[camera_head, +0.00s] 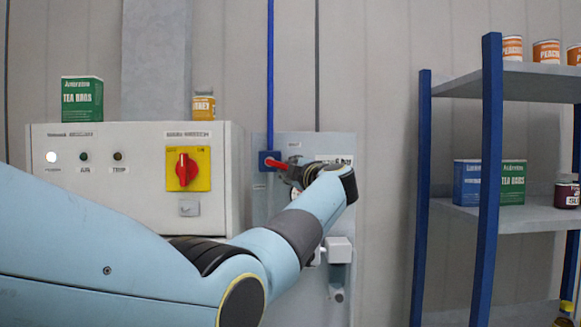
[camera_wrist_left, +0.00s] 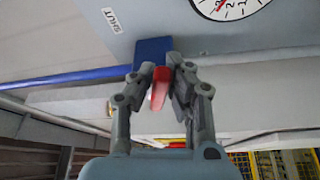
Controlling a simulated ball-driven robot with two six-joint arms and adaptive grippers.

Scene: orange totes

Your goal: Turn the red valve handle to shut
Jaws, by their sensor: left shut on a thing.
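The red valve handle (camera_head: 277,164) sticks out to the right from the blue valve body (camera_head: 265,160), roughly crosswise to the upright blue pipe (camera_head: 270,70). My left gripper (camera_head: 288,170) is at the handle's right end, partly hidden by my own wrist. In the left wrist view the red handle (camera_wrist_left: 159,88) lies between the two fingers of my left gripper (camera_wrist_left: 160,68), which is shut on it. The blue valve body (camera_wrist_left: 151,50) is just beyond the fingertips. A "SHUT" label (camera_wrist_left: 112,19) is on the panel near the valve. My right gripper is not in view.
A control box (camera_head: 140,200) with a red knob on a yellow plate (camera_head: 187,168) stands left of the valve panel (camera_head: 265,205). A gauge (camera_wrist_left: 228,6) is near the valve. A blue-posted shelf (camera_head: 490,190) stands right, with bare wall between.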

